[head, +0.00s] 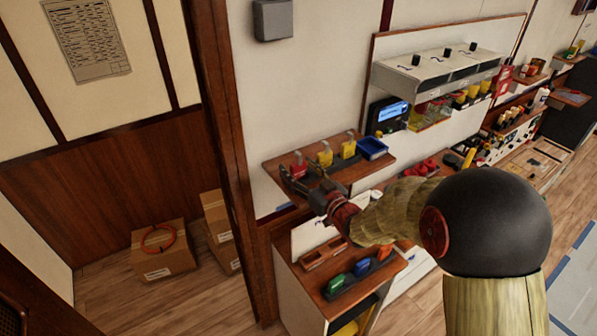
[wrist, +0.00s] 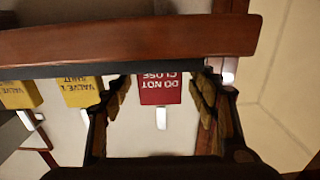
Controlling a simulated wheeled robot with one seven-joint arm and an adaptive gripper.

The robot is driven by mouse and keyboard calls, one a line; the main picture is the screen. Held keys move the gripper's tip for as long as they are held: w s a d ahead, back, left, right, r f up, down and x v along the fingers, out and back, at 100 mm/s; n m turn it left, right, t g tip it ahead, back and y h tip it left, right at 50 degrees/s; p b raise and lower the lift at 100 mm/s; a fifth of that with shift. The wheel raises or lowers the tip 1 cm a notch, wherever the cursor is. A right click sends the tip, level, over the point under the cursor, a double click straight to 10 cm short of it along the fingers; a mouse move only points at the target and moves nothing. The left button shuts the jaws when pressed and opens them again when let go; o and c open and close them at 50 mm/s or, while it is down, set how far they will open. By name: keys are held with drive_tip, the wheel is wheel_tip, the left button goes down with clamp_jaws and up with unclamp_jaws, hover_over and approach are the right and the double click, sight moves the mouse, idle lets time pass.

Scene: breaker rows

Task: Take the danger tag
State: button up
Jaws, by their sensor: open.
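A red tag (wrist: 160,90) reading "DO NOT CLOSE" appears upside down in the wrist view, with a pale tab at its end. In the head view the red tag (head: 298,168) stands at the left end of a wall shelf (head: 376,164). My gripper (wrist: 161,100) is open, one finger on each side of the red tag, with gaps between fingers and tag. In the head view my gripper (head: 296,184) is at the shelf's left front edge, close to the tag. The tag's lower part is partly hidden there.
A lower cabinet holds green, blue and red items (head: 361,268). A wooden post (head: 225,150) rises left of the shelf.

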drive_tip(key=shift+c, duration=0.8)
drive_tip(key=c, duration=1.1)
